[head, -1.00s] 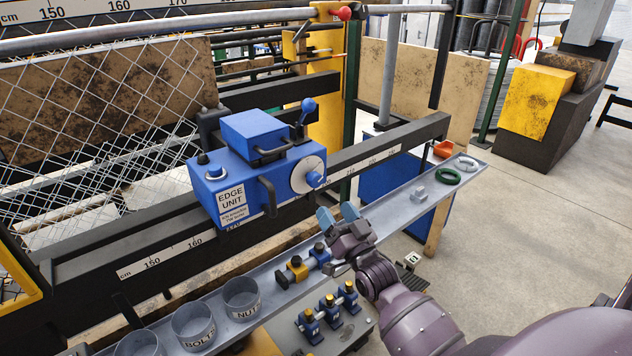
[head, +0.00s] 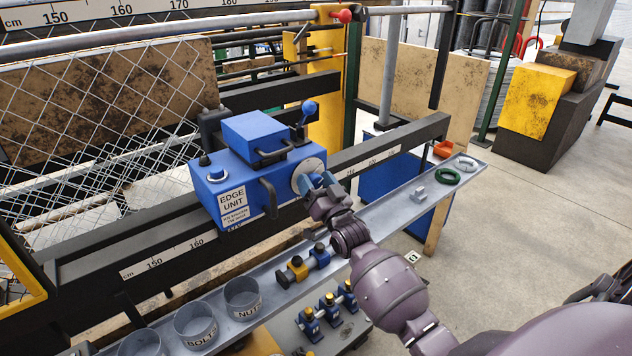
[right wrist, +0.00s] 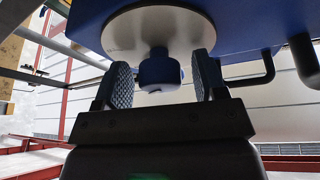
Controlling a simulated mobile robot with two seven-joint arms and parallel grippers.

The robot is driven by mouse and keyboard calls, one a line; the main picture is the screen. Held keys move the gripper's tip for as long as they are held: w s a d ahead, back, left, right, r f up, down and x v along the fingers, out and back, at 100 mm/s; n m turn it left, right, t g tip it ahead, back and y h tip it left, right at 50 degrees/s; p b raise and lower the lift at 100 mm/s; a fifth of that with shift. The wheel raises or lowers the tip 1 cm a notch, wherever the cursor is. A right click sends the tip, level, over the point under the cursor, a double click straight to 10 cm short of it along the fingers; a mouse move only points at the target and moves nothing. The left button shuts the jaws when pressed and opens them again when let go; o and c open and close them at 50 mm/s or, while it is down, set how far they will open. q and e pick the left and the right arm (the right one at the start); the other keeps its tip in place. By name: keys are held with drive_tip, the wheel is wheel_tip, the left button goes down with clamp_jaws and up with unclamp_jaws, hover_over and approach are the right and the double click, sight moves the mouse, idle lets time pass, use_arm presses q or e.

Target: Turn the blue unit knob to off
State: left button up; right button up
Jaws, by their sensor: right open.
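The blue edge unit (head: 225,185) sits on the dark rail at the centre-left of the head view. Its round pale dial (head: 306,172) is on the right-hand face; the dial also shows in the right wrist view (right wrist: 125,30). The blue knob (right wrist: 158,70) sticks out from the dial in the right wrist view. My right gripper (head: 316,184) is at the dial and hides most of the knob in the head view. In the right wrist view its two ridged fingers (right wrist: 163,82) are open, one on each side of the knob, with visible gaps. My left gripper is not in view.
A grey tray (head: 392,205) runs below the rail, with bolt and nut cups (head: 242,300), a green ring (head: 447,175) and small fittings. A black handle (head: 267,195) stands beside the dial. A blue-tipped lever (head: 309,108) rises behind the unit.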

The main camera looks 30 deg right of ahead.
drive_tip(key=shift+c, duration=0.3)
drive_tip(key=c, duration=0.9)
drive_tip(key=shift+o, duration=0.2)
